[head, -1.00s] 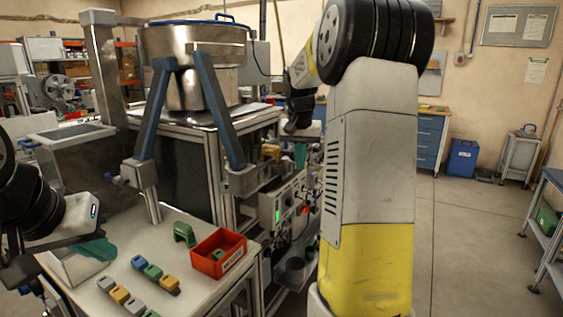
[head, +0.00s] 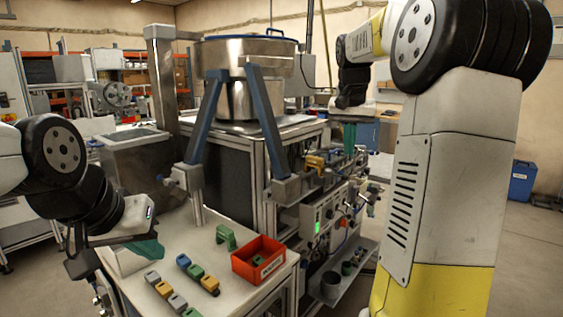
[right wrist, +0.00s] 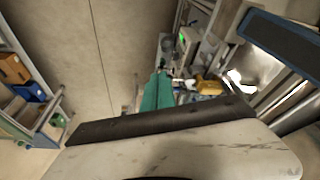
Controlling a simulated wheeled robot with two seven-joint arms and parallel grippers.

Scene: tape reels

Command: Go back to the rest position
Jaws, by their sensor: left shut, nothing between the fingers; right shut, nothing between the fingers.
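My left gripper (head: 146,252) is at the lower left of the head view, with teal fingers low over the left side of the white worktop. It is shut and empty. My right gripper (head: 350,137) is at upper centre, pointing down in front of the machine, beside its right end. Its teal fingers are shut and empty. They also show in the right wrist view (right wrist: 157,92), left of a yellow part (right wrist: 208,85). The same yellow part (head: 314,162) sits on the machine in the head view.
The worktop (head: 220,285) carries a red bin (head: 250,268), a green bracket (head: 226,236) and several small coloured blocks (head: 184,262). A machine with a steel bowl (head: 245,60) stands behind. Open floor and a blue bin (head: 521,182) lie to the right.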

